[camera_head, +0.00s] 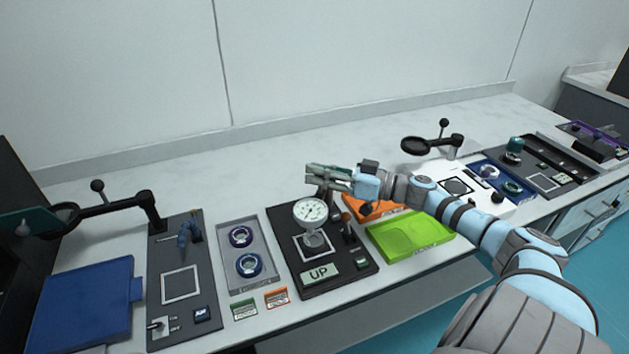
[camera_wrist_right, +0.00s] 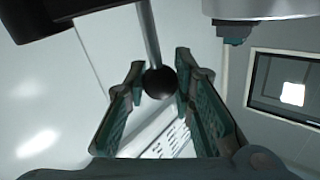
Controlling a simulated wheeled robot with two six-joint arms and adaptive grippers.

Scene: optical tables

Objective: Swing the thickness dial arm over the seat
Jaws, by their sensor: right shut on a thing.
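The white round thickness dial (camera_head: 310,210) stands upright on the black gauge base (camera_head: 345,268). Below it is a pale seat area (camera_head: 318,241), partly hidden by the dial. From the head view I cannot tell exactly how the dial lines up with it. My right gripper (camera_head: 322,174) is just above and behind the dial. In the right wrist view, its jaws (camera_wrist_right: 160,88) are around a black ball knob (camera_wrist_right: 160,83) on a grey rod and shut on it. My left gripper is not seen.
A grey tray with two rings (camera_head: 246,284) is to the left. A green tray (camera_head: 410,238) and an orange tray (camera_head: 372,207) are to the right, below my arm. Bare bench (camera_head: 230,180) lies behind.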

